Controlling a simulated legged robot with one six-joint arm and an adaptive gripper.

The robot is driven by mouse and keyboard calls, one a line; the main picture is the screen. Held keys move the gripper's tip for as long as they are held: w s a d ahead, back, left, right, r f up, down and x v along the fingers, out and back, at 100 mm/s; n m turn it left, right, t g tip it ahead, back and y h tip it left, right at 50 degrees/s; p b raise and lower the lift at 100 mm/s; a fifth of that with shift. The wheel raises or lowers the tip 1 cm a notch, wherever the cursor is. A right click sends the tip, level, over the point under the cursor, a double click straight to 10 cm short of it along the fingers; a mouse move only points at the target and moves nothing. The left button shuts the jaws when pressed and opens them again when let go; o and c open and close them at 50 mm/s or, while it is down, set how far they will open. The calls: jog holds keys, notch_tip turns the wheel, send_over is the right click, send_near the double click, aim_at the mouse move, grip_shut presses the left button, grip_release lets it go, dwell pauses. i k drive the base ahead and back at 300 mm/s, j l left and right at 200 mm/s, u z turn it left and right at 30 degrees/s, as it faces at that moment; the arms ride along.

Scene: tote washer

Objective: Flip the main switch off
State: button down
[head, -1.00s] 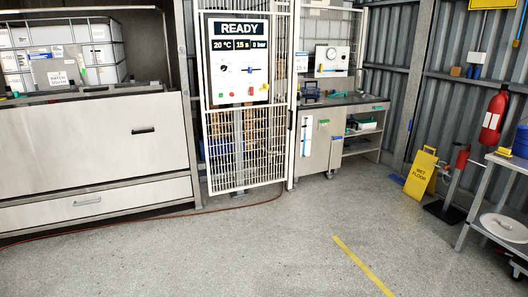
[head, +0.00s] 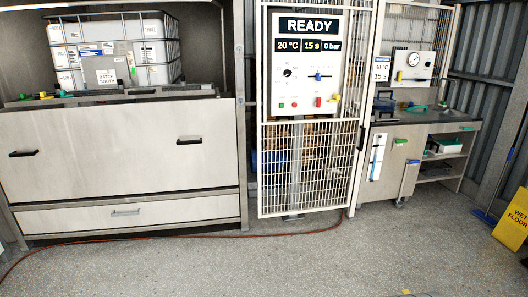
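A white control panel (head: 307,62) stands upright in the middle of the head view. Its display (head: 309,26) reads READY, and smaller readouts below show 20 °C, 15 s and 0 bar. The panel carries a black rotary knob (head: 288,73), a blue slider or lever (head: 319,76), small green and red buttons at lower left, a red upright handle (head: 318,101) and a red-and-yellow control (head: 335,98) at lower right. None has a label I can read, so I cannot tell which is the main switch or its position. My gripper is not in view.
A white mesh gate (head: 347,165) surrounds the panel. Left is a steel washer (head: 110,152) with a caged white tank (head: 120,50) in its opening. Right is a wheeled workbench (head: 398,160), then a yellow wet-floor sign (head: 513,220).

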aim_at(318, 104)
jog(key=i, duration=1.5)
jog(key=i+j+z, duration=0.1)
jog(key=i, duration=1.35)
jog(key=i+j+z, duration=0.1)
jog(key=i+z, duration=0.15)
jog(key=i, duration=0.15)
jog(key=i+j+z, duration=0.15)
jog(key=i+z, duration=0.15)
jog(key=i+j+z, duration=0.25)
jog(key=i, duration=0.2)
